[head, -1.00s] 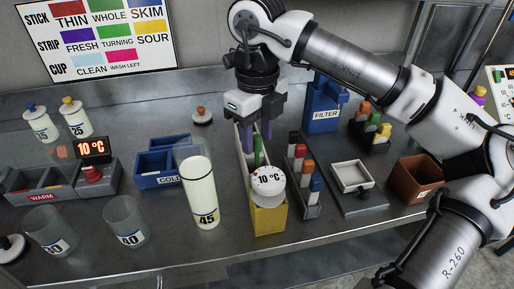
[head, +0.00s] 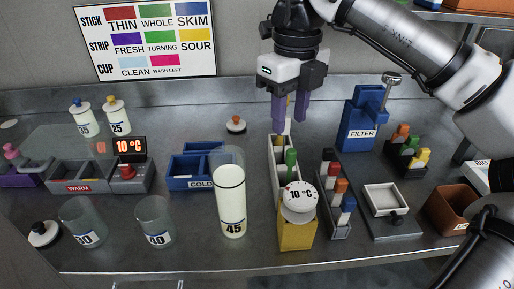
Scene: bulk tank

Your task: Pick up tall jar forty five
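The tall jar forty five (head: 231,200) stands upright on the steel counter, clear-walled and mostly full of a milky liquid, with a "45" label near its base. My gripper (head: 290,112) hangs pointing down, to the right of and behind the jar, above the back of the yellow and white holder. The jar is not touched by my gripper.
The blue COLD box (head: 190,172) is behind left. Jar 40 (head: 155,222) stands left. A blue filter stand (head: 363,118) is at back right.

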